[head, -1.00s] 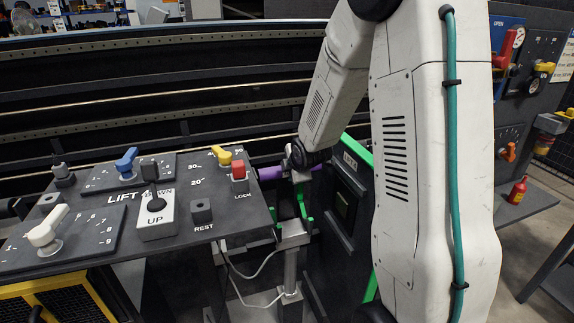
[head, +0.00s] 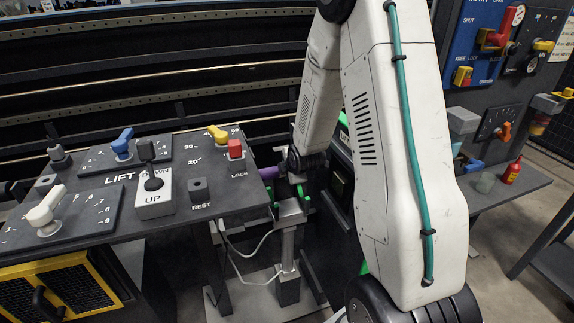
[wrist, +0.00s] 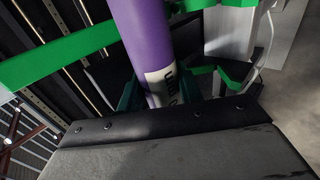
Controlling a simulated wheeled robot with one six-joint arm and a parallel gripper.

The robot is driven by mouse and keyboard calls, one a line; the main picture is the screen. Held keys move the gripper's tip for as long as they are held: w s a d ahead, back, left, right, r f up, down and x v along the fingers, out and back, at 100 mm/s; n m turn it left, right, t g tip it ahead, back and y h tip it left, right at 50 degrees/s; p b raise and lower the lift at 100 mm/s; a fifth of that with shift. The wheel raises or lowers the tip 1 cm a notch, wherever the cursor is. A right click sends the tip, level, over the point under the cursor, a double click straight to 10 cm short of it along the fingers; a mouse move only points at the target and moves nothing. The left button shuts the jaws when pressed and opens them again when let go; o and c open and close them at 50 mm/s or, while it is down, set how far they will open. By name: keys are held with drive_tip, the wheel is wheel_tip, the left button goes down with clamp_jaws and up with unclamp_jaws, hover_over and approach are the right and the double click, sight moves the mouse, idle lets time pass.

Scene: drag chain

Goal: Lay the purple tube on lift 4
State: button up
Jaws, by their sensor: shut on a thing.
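The purple tube (head: 268,173) shows in the head view as a short piece left of my gripper (head: 297,178), beside the console's right edge. My wrist hides the rest. In the wrist view the tube (wrist: 143,32) runs down from the top edge to a pale lettered band, between the dark fingers of my gripper (wrist: 160,98), which is shut on it. A grey lift post (head: 287,250) with green prongs (head: 304,196) at its top stands just below my gripper. Green prongs (wrist: 222,78) also show right of the tube in the wrist view. I cannot read a lift number, nor tell whether tube and prongs touch.
The console (head: 120,205) with LIFT lettering, a lever and knobs fills the left. A black ribbed wall (head: 150,80) runs behind. At the right, a shelf (head: 500,190) holds a red bottle (head: 512,170). White cables (head: 240,260) hang beside the post.

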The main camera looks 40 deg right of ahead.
drive_tip(key=shift+f, duration=5.5)
drive_tip(key=o, duration=1)
drive_tip(key=shift+o, duration=0.8)
drive_tip(key=shift+w, duration=0.1)
drive_tip(key=shift+r, duration=0.1)
drive_tip(key=v, duration=0.7)
drive_tip(key=shift+s, duration=0.45)
drive_tip(key=shift+a+r, duration=0.1)
drive_tip(key=shift+a, duration=0.05)
